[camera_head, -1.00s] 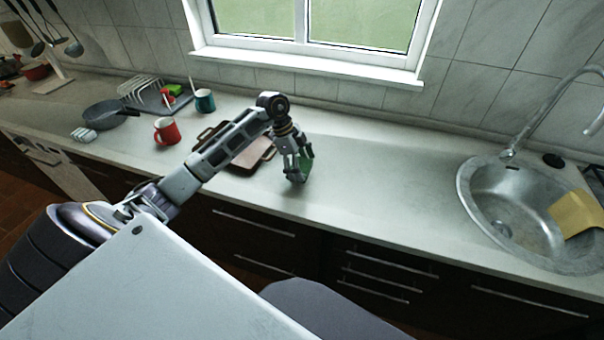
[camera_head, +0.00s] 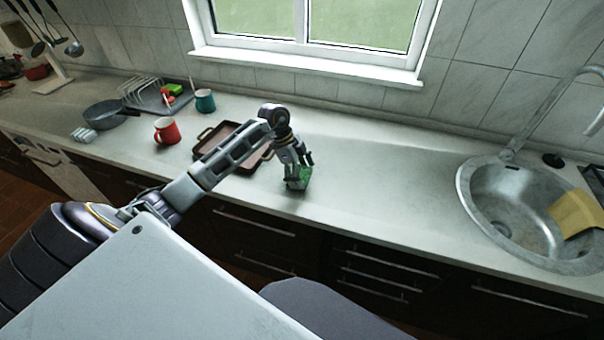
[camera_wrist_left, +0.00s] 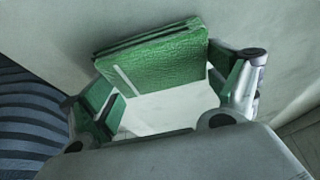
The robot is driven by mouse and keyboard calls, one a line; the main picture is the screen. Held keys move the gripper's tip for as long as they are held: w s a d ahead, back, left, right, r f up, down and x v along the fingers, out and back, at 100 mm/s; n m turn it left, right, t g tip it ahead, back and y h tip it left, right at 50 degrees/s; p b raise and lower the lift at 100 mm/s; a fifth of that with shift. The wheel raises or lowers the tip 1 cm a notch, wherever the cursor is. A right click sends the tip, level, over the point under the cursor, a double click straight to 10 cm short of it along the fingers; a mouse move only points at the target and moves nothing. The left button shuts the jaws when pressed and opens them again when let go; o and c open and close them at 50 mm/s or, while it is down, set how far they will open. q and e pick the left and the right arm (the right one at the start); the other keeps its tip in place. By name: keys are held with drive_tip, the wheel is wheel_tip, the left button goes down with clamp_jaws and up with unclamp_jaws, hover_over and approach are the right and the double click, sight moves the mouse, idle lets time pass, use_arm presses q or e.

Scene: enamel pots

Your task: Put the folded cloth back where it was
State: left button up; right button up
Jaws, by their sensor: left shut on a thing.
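The folded cloth (camera_head: 304,181) is green and shows partly behind my left gripper's fingers in the head view. In the left wrist view the green folded cloth (camera_wrist_left: 155,64) shows as a thick layered square with a pale stripe. My left gripper (camera_head: 297,173) is shut on it, low over the counter near the front edge. The wrist view shows its fingers (camera_wrist_left: 165,90) on both sides of the cloth. I cannot tell whether the cloth touches the counter. My right gripper is not in view.
A brown tray (camera_head: 207,132) lies just left of the gripper, partly behind my arm. A red mug (camera_head: 166,131), a teal mug (camera_head: 205,101), a dark pan (camera_head: 103,116) and a dish rack (camera_head: 143,90) stand farther left. Counter (camera_head: 385,180) is clear up to the sink (camera_head: 482,215).

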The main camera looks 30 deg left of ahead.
use_arm(q)
drive_tip(key=shift+f, duration=0.1)
drive_tip(key=o, duration=0.8)
drive_tip(key=shift+c, duration=0.2)
drive_tip(key=v, duration=1.2)
